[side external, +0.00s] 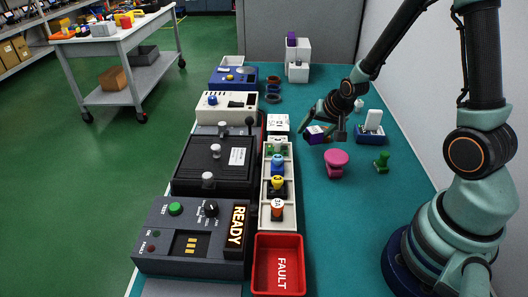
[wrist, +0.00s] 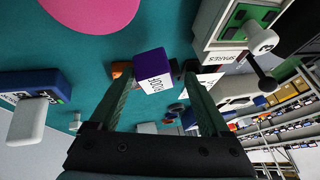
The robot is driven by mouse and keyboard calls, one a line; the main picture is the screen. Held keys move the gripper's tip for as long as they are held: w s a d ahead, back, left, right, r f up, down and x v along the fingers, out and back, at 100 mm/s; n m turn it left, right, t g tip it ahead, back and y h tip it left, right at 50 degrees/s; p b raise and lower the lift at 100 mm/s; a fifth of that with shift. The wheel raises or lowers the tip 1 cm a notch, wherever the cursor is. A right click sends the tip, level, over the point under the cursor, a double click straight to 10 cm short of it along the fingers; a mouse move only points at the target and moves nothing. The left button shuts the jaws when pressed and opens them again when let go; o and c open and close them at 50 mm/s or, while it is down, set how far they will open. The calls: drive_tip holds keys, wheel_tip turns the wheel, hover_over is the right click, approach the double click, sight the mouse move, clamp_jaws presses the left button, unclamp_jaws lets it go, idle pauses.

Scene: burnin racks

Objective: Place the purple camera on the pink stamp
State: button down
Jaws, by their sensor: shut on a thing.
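The purple camera (side external: 315,134) is a small purple block with a white lettered face, held at my gripper (side external: 325,127) above the teal bench. In the wrist view the camera (wrist: 150,62) sits between the fingertips of my gripper (wrist: 157,75), which is shut on it. The pink stamp (side external: 337,158) stands upright on the bench with a broad round top, nearer the side camera than the held camera. Its pink top (wrist: 95,10) is cut off by the wrist view's upper edge. The held camera is apart from the stamp.
A green stamp (side external: 382,160) stands right of the pink one. A blue box with a white block (side external: 372,122) is behind it. A sorting tray (side external: 264,205), a red FAULT bin (side external: 279,262) and rack devices (side external: 215,162) line the left. White blocks with a purple top (side external: 298,65) stand at the back.

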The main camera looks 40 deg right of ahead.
sight(317, 137)
drive_tip(key=shift+f, duration=1.7)
drive_tip(key=shift+f, duration=0.15)
unclamp_jaws()
drive_tip(key=s+a+r+n, duration=0.2)
drive_tip(key=s+a+r, duration=0.1)
drive_tip(key=r, duration=0.5)
drive_tip(key=s+a+r+n, duration=0.2)
drive_tip(key=s+a+r, duration=0.1)
drive_tip(key=r, duration=0.6)
drive_tip(key=shift+s+a+y, duration=0.3)
drive_tip(key=shift+a+y, duration=0.1)
drive_tip(key=shift+a, duration=0.1)
drive_tip(key=s+a+r+n, duration=0.1)
drive_tip(key=r, duration=0.1)
drive_tip(key=s+a+r+n, duration=0.3)
drive_tip(key=a+r, duration=0.1)
drive_tip(key=shift+s+n+y, duration=0.25)
drive_tip(key=shift+n+y, duration=0.15)
drive_tip(key=shift+c, duration=0.6)
drive_tip(key=shift+s+a+r, duration=0.15)
drive_tip(key=shift+s+r, duration=0.05)
drive_tip(key=shift+s, duration=0.05)
drive_tip(key=shift+c, duration=0.6)
